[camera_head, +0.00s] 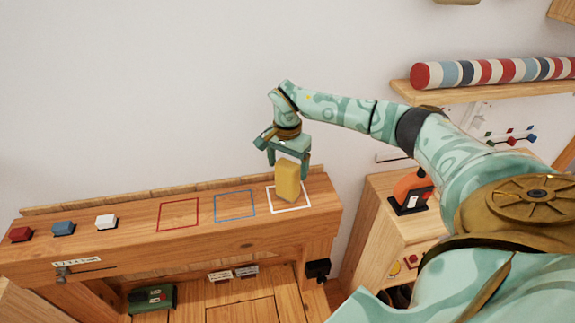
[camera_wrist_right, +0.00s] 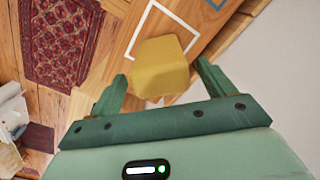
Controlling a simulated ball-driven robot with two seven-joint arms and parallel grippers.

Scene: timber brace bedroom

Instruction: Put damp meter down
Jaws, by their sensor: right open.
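A yellow block-shaped thing (camera_head: 287,182), which I take to be the damp meter, stands upright at the white outlined square (camera_head: 300,208) on the wooden bench. My right gripper (camera_head: 289,163) is just above it, pointing down, with its fingers apart. In the right wrist view the yellow thing (camera_wrist_right: 160,66) lies between and beyond the open green fingers (camera_wrist_right: 161,74), with a gap on each side. Part of the white outline (camera_wrist_right: 155,30) shows beside it. The yellow thing hides part of the square in the head view. My left gripper is out of view.
A red outline (camera_head: 179,200) and a blue outline (camera_head: 234,191) mark bare bench to the left. Red (camera_head: 20,234), blue (camera_head: 63,228) and white (camera_head: 106,221) blocks sit at the left end. A shelf with a striped roll (camera_head: 490,71) and a cabinet with an orange device (camera_head: 411,190) are right.

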